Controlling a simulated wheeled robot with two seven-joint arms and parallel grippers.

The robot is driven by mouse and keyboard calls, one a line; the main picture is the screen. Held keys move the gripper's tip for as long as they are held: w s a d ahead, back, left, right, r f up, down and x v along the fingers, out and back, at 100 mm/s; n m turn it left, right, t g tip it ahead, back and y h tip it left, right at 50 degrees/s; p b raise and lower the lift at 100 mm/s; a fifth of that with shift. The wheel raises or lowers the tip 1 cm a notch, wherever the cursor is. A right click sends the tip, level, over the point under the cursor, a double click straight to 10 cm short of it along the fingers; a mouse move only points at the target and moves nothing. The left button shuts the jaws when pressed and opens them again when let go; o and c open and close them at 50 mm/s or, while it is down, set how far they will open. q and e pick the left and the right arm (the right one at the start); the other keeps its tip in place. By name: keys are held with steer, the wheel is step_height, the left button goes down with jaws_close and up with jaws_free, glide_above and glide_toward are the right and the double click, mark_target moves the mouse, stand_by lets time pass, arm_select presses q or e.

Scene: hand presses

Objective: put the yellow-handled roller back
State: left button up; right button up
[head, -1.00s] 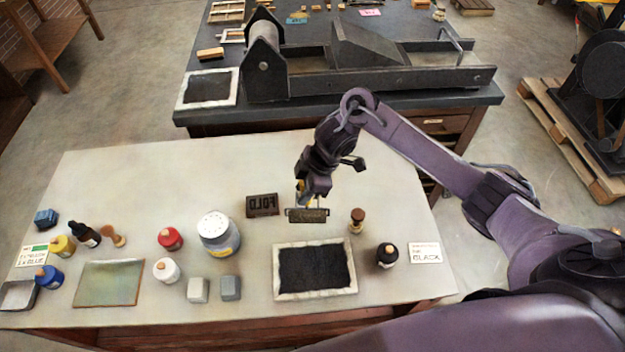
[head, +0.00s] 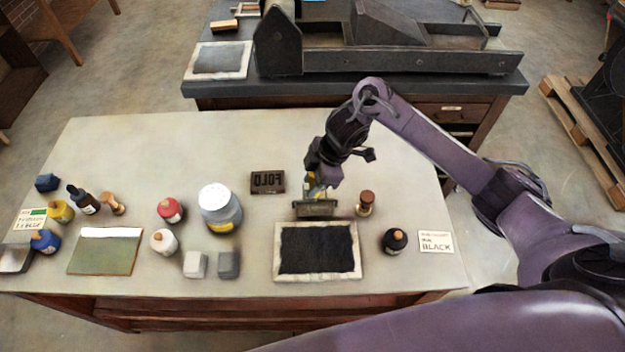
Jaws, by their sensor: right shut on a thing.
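The yellow-handled roller (head: 315,208) hangs from my right gripper (head: 313,180), which is shut on its handle. Its wide grey-black head is just beyond the far edge of a white-framed tray with a black surface (head: 318,249). Whether the head touches the table or the tray rim, I cannot tell. Part of the yellow handle shows below the gripper; the rest is hidden in the jaws. My left gripper is not in view.
A dark FOLD block (head: 267,182) lies left of the roller, and a brown-handled stamp (head: 365,203) stands to its right. A black bottle (head: 395,241) and a BLACK card (head: 436,241) are right of the tray. A large jar (head: 220,210) stands left. The table's far middle is clear.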

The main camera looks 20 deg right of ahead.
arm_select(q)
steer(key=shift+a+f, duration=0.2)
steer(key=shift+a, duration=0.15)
arm_select(e)
steer(key=shift+f, duration=0.25)
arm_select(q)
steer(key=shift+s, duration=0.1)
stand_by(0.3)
arm_select(e)
steer(key=o, duration=1.6)
steer(key=shift+o, duration=0.2)
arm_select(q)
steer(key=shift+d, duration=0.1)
arm_select(e)
step_height(320, 180, up, 8)
steer(key=p, duration=0.8)
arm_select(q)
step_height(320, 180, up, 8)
